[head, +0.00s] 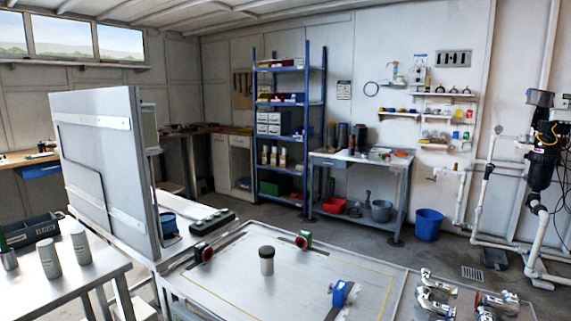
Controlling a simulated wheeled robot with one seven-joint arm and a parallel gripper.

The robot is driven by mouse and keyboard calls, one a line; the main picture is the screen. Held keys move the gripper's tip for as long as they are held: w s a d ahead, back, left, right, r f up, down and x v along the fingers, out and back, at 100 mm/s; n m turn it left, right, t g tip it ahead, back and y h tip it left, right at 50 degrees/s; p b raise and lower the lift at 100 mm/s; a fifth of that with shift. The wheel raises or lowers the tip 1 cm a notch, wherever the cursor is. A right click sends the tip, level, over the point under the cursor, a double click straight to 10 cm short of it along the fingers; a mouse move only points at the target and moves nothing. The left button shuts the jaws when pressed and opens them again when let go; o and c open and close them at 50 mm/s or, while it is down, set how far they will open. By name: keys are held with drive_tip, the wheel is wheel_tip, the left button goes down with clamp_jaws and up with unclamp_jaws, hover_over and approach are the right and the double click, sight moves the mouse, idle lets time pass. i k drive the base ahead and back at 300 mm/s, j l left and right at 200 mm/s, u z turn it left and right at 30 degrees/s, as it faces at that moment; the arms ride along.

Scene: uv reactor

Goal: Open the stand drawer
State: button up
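No drawer in view is clearly marked as the stand drawer. A blue drawer front (42,170) shows under the wooden bench top at the far left and looks shut. A grey metal stand (360,160) stands against the back wall, with items on its top and a lower shelf. My gripper is not in view.
A large metal table (230,285) fills the near middle, with a dark-capped cylinder (266,261) and a blue part (343,293) on it. An upright grey panel (105,175) blocks the left. A blue bucket (428,224) stands on the floor by wall piping.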

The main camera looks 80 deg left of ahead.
sight(330, 162)
drive_tip(key=u, duration=2.15)
drive_tip(key=l+z, duration=0.7)
drive_tip(key=z, duration=0.2)
drive_tip(key=i+l+z, duration=0.75)
drive_tip(key=l, duration=0.25)
drive_tip(key=i+l+z, duration=0.4)
drive_tip(key=i+l, duration=0.1)
drive_tip(key=i, duration=0.25)
drive_tip(key=i+l+u, duration=0.15)
drive_tip(key=i, duration=0.25)
drive_tip(key=i+j+u, duration=0.1)
drive_tip(key=i+u, duration=0.7)
drive_tip(key=i+l+u, duration=0.15)
drive_tip(key=i+u, duration=0.2)
drive_tip(key=i+j+u, duration=0.2)
drive_tip(key=i+u, duration=0.15)
drive_tip(key=i, duration=0.35)
drive_tip(key=i+u, duration=0.4)
drive_tip(key=i, duration=0.35)
drive_tip(key=i+l+u, duration=0.35)
drive_tip(key=i, duration=0.35)
drive_tip(key=i+j+u, duration=0.2)
drive_tip(key=i+u, duration=0.25)
drive_tip(key=i, duration=0.2)
drive_tip(key=i+l+u, duration=0.1)
drive_tip(key=i+u, duration=0.35)
drive_tip(key=i, duration=0.2)
drive_tip(key=i+l+u, duration=0.3)
drive_tip(key=i+u, duration=0.2)
drive_tip(key=i, duration=0.15)
